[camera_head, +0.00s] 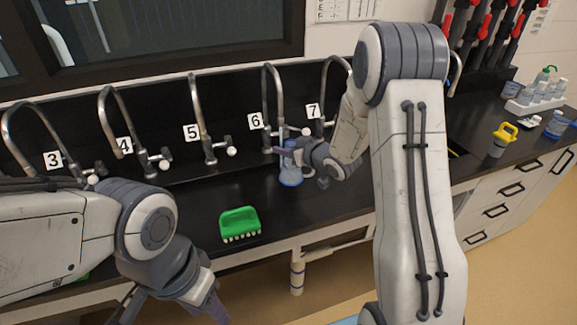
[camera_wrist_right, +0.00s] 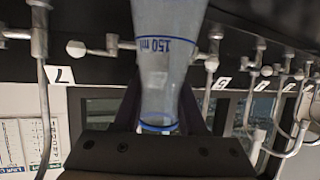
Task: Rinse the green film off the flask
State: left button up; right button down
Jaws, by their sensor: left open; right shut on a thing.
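The flask (camera_head: 291,172) is clear bluish glass with blue markings. It is near tap 6 (camera_head: 272,85), above the black sink area, in the head view. My right gripper (camera_head: 298,154) is shut on its neck. In the right wrist view the flask (camera_wrist_right: 164,45) fills the middle between the fingers, with a "150 ml" mark and a blue ring visible. I cannot make out green film on the part in view, nor whether water runs. My left gripper (camera_head: 170,312) is open and empty at the bottom edge, its fingertips partly cut off.
Other numbered taps, such as 5 (camera_head: 197,105) and 4 (camera_head: 108,115), line the back wall. A yellow-topped container (camera_head: 500,140) and a white bottle rack (camera_head: 535,108) stand at right.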

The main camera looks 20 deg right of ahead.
jog(key=s+d, duration=0.3)
jog(key=s, duration=0.3)
jog(key=shift+d, duration=0.4)
dwell(0.8)
dwell(0.4)
jog(key=s+d+r+p, duration=0.2)
jog(key=s+r+p, duration=0.2)
jog(key=shift+d, duration=0.35)
jog(key=shift+s, duration=0.1)
dwell(0.4)
